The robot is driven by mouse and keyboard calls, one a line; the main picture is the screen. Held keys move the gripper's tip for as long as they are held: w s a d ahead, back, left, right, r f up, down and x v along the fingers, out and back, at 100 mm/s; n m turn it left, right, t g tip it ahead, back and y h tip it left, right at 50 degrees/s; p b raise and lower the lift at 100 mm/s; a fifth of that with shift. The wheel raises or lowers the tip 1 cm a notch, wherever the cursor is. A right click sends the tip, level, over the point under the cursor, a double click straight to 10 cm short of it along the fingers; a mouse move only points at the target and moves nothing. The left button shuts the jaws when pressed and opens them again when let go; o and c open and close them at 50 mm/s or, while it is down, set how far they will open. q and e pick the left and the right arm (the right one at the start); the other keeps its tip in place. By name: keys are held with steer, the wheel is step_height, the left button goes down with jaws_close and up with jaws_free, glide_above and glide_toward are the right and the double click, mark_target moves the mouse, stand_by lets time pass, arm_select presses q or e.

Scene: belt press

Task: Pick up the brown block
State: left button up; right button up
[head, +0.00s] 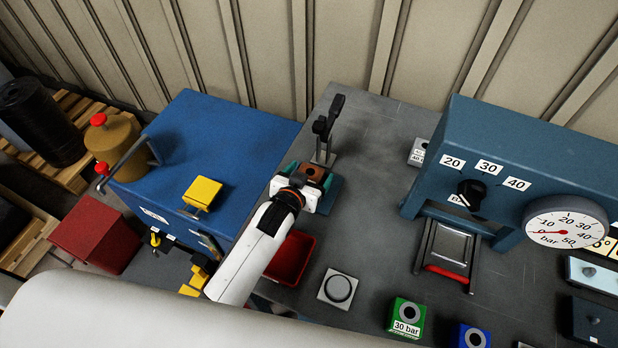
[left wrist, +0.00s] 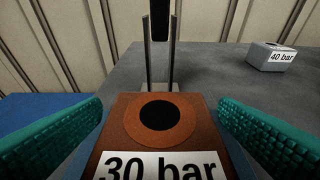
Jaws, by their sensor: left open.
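The brown block (left wrist: 123,122) has a round dark hole on top and a white "30 bar" label on its front in the left wrist view. In the head view the brown block (head: 313,174) shows just past my left gripper (head: 307,178), partly hidden by it. My left gripper (left wrist: 158,135) is open, with one teal finger on each side of the block. A small gap seems to show beside each finger. The block sits on a blue-grey base (head: 330,193) below an upright black-handled clamp (head: 325,130). My right gripper is not in view.
A blue press (head: 530,145) with a dial and gauge (head: 565,225) stands at the right. A grey "40 bar" block (left wrist: 272,56) is behind right. A red bin (head: 290,260), round button (head: 338,288) and green "30 bar" block (head: 408,315) are in front. Grey table between is clear.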

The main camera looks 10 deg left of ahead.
arm_select(q)
steer(key=c, duration=1.4)
steer(key=shift+r, duration=0.15)
steer(key=shift+c, duration=0.7)
step_height(320, 180, up, 28)
steer(key=b, duration=0.1)
